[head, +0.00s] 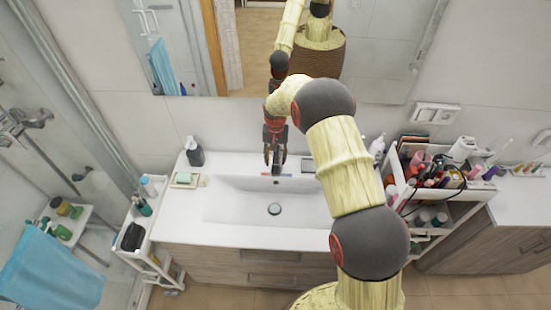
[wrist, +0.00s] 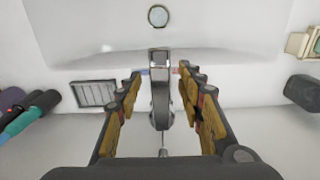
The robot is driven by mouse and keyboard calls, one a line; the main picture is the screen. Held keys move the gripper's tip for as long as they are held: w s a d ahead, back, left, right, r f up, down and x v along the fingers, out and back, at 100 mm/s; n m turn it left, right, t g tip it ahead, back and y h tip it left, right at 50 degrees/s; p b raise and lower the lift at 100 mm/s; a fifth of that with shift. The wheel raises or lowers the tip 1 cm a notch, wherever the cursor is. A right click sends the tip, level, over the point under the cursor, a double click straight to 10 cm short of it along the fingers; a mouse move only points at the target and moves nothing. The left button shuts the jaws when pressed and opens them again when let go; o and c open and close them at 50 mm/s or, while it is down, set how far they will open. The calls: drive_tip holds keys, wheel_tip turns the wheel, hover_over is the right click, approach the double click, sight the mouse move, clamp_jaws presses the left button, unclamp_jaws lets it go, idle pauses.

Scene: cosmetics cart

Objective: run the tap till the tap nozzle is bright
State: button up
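The chrome tap (wrist: 160,95) stands upright in the middle of the wrist view, its spout toward the basin. The tap nozzle end (wrist: 159,58) looks grey and dull, and I see no water stream. A thin lever (wrist: 164,145) shows at the tap's near end. My gripper (wrist: 160,98) is open, with one finger on each side of the tap and a gap on both sides. In the head view my gripper (head: 275,152) is over the back of the sink, and it largely hides the tap there.
The white basin (head: 235,205) has a round drain (head: 274,209). A soap dish (head: 184,179) and dark bottle (head: 194,152) stand left of it. A crowded cosmetics cart (head: 400,207) stands right. The mirror (head: 215,60) is behind.

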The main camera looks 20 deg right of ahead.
drive_tip(key=shift+c, duration=0.5)
clamp_jaws()
idle(0.3)
